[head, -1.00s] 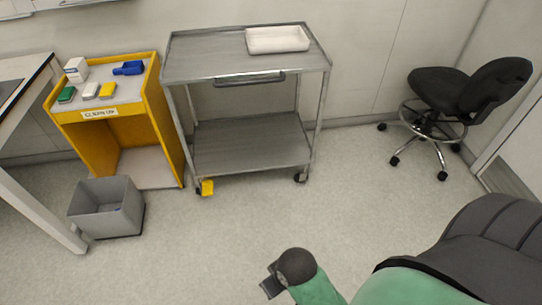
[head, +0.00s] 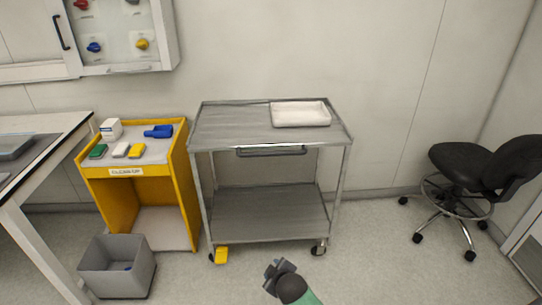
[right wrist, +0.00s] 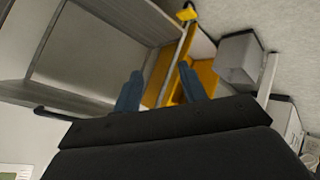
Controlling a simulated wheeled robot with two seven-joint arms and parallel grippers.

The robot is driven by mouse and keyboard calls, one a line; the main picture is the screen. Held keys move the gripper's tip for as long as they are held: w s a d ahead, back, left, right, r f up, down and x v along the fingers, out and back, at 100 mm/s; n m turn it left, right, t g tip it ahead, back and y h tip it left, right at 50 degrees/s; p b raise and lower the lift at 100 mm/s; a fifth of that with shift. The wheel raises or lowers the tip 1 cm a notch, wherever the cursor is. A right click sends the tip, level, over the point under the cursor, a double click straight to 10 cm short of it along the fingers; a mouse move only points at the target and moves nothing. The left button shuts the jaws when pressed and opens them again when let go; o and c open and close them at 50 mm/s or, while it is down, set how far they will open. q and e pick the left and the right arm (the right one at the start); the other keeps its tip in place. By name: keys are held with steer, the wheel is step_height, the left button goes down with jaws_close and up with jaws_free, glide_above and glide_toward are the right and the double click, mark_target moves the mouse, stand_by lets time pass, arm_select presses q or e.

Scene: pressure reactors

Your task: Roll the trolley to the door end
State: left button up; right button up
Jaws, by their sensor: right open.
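The grey metal trolley (head: 262,213) stands against the wall in the middle of the head view. It has two shelves, a front handle (head: 271,151) and castors. A yellow pedal (head: 221,254) sits at its front left castor, and a white tray (head: 300,114) lies on top. My right gripper (head: 279,267) is in front of the trolley's right half, apart from it. In the right wrist view its two fingers (right wrist: 160,88) are spread and empty; the trolley (right wrist: 110,62) and yellow pedal (right wrist: 187,14) show beyond them. My left gripper is out of view.
A yellow clean-up stand (head: 181,185) is close at the trolley's left, with a grey bin (head: 120,267) in front. A black wheeled chair (head: 462,172) stands to the right. The floor between trolley and chair is clear. A door-like panel (head: 527,240) is at the right edge.

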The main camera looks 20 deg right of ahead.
mark_target(274, 155)
steer(key=w+d+r+n+t+y, duration=0.1)
steer(key=w+d+r+n+t, duration=0.2)
steer(key=w, duration=0.7)
steer(key=w+d+r+n+t, duration=0.3)
steer(key=w+d+r+n, duration=0.2)
steer(key=w+d+r, duration=0.2)
steer(key=w+d+r+n+t+y, duration=0.1)
steer(key=w+d+r+n+t, duration=0.2)
steer(key=w+r, duration=0.6)
steer(key=shift+w+d+n+t+y, duration=0.1)
steer(key=shift+w+d+n+t, duration=0.15)
steer(key=shift+w, duration=0.8)
steer(key=shift+w+d+n+y, duration=0.15)
steer(key=shift+w+d, duration=0.2)
steer(key=shift+w, duration=0.75)
steer(key=shift+w+d+n+t+y, duration=0.1)
steer(key=shift+w+d+n+t, duration=0.15)
steer(key=shift+w, duration=0.8)
steer(key=p+x, duration=0.1)
steer(key=x, duration=0.3)
steer(key=shift+w+r+p, duration=0.1)
steer(key=shift+w+p, duration=0.25)
steer(key=shift+w, duration=0.05)
steer(key=shift+x, duration=1.1)
steer(key=shift+w, duration=0.25)
steer(key=c, duration=0.9)
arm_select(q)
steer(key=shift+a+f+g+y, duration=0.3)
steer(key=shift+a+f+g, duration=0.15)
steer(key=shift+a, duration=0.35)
